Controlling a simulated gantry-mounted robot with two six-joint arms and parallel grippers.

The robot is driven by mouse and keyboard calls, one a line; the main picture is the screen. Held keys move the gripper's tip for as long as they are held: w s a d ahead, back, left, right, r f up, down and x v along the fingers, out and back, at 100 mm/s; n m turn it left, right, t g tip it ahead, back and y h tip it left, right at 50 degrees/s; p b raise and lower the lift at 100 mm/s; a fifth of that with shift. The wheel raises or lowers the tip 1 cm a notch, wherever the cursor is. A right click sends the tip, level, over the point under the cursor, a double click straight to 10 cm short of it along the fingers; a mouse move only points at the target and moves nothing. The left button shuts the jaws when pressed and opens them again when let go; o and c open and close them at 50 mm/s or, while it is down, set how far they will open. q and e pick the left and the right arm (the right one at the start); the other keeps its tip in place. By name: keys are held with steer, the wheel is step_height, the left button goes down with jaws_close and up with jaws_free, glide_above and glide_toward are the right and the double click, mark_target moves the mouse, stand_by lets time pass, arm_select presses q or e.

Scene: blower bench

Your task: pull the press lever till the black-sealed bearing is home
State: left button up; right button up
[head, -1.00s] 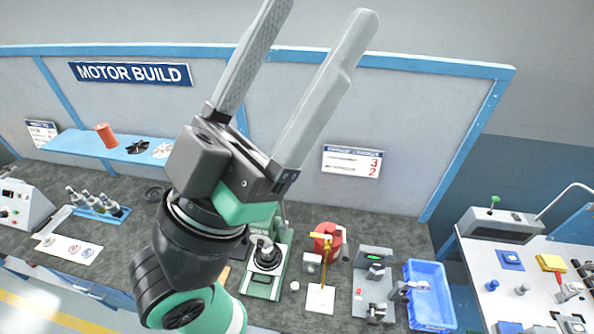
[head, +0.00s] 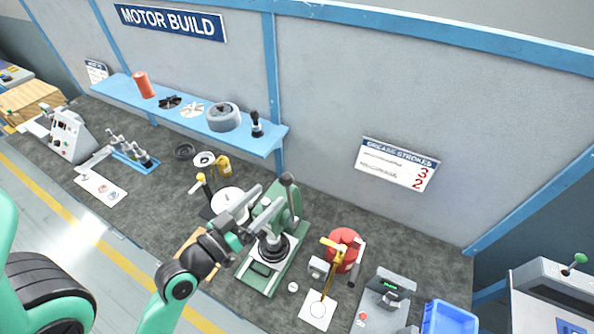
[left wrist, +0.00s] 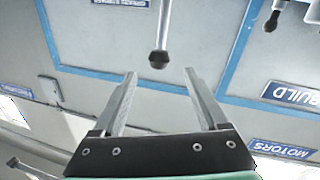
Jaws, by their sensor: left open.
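The green arbor press (head: 293,228) stands on the bench in the middle of the head view. Its lever stands up and ends in a dark knob (head: 288,179). A dark round part (head: 273,247) sits on the press bed; I cannot make out the black-sealed bearing itself. My left gripper (head: 271,195) is open and empty, at the left of the lever just below its knob. In the left wrist view the lever knob (left wrist: 159,59) appears just beyond and between the open fingertips (left wrist: 160,74), apparently apart from them. My right gripper is not in view.
A white round plate (head: 230,203) lies left of the press, partly behind my gripper. A red pot (head: 343,248) with a yellow tool stands to its right, then a grey device (head: 384,298) and a blue bin (head: 449,318). A blue shelf (head: 180,119) runs behind.

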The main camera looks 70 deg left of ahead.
arm_select(q)
steer(key=p+x, duration=0.1)
steer(key=x, duration=1)
steer(key=shift+w+p, duration=0.15)
steer(key=shift+p, duration=0.25)
steer(key=shift+c, duration=0.2)
jaws_close()
stand_by(0.5)
